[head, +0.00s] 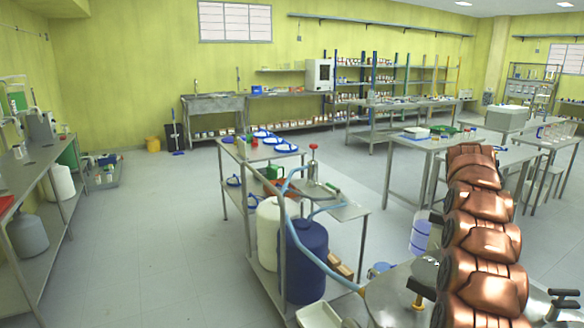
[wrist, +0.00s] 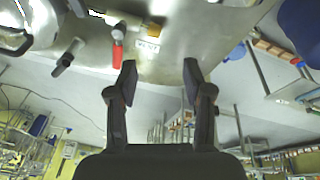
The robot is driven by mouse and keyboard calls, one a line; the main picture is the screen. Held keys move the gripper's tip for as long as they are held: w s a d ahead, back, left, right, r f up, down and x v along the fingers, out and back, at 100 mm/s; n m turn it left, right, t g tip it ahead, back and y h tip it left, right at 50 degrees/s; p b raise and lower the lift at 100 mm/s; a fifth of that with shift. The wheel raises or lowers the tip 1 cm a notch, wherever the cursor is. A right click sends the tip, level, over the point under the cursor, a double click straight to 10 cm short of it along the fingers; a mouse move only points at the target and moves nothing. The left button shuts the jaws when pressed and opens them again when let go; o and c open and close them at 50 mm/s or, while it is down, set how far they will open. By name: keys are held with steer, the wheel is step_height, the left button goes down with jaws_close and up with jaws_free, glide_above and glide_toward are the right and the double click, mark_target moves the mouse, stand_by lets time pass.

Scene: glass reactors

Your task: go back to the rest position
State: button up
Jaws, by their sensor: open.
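My gripper (wrist: 160,72) shows in the wrist view with its two dark fingers spread apart and nothing between them. A grey metal surface (wrist: 163,60) lies beyond the fingertips. A red-handled valve or fitting (wrist: 118,52) is on that surface, to the left of the fingers, and does not touch them. In the head view my copper-coloured arm rises on the right side, and its gripper end cannot be made out there.
A steel bench (head: 352,211) with a blue drum (head: 303,262) and a white drum (head: 268,235) beneath it stands left of my arm. A pale blue hose (head: 322,268) runs close to it. The floor (head: 150,220) at left is clear.

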steer(key=s+a+r+n+y, duration=0.1)
steer(key=s+a+r+n, duration=0.15)
steer(key=s+a, duration=0.75)
steer(key=s+a+r+n+y, duration=0.1)
steer(key=s+a+r+n, duration=0.15)
steer(key=s+a, duration=0.75)
steer(key=s+a+f+n+g, duration=0.1)
steer(key=s+a+f, duration=0.1)
steer(key=s+a, duration=0.3)
steer(key=s+a+f+n, duration=0.2)
steer(key=s+a+f, duration=0.1)
steer(key=s, duration=0.9)
steer(key=s+a+f+n+g, duration=0.1)
steer(key=s+a+f, duration=0.2)
steer(key=s+a, duration=0.3)
steer(key=s, duration=0.3)
steer(key=shift+s+a+f+g+y, duration=0.2)
steer(key=shift+a+g+y, duration=0.1)
steer(key=shift+y, duration=0.1)
steer(key=shift+c, duration=0.4)
steer(key=shift+c, duration=0.5)
steer(key=shift+d, duration=0.15)
